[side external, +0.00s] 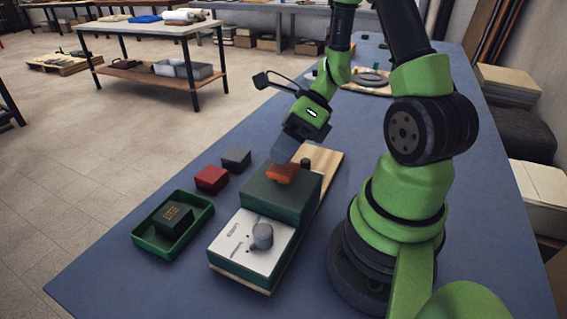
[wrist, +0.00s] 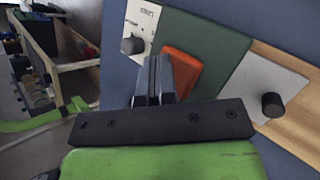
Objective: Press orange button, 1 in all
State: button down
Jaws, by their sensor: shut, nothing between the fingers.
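The orange button (side external: 281,173) sits on top of a dark green block on a wooden board, and it also shows in the wrist view (wrist: 184,68). My gripper (side external: 289,150) is shut and empty, with its fingertips right at the button. In the wrist view the shut fingers (wrist: 153,66) cover the button's left part. I cannot tell whether the fingertips touch it or sit just above it. The dark green block (side external: 262,191) is raised above the white panel beside it.
A white panel with a grey knob (side external: 262,236) is in front of the block; a dark knob (wrist: 272,104) on a grey plate is on its other side. A green tray (side external: 141,240) with a dark box, a red block (side external: 211,179) and a grey block (side external: 236,160) lie to the left.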

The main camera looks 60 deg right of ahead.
jog(key=shift+f, duration=0.35)
jog(key=shift+r, duration=0.1)
dwell(0.4)
jog(key=shift+r, duration=1.15)
jog(key=shift+r, duration=0.1)
jog(key=shift+r, duration=2.4)
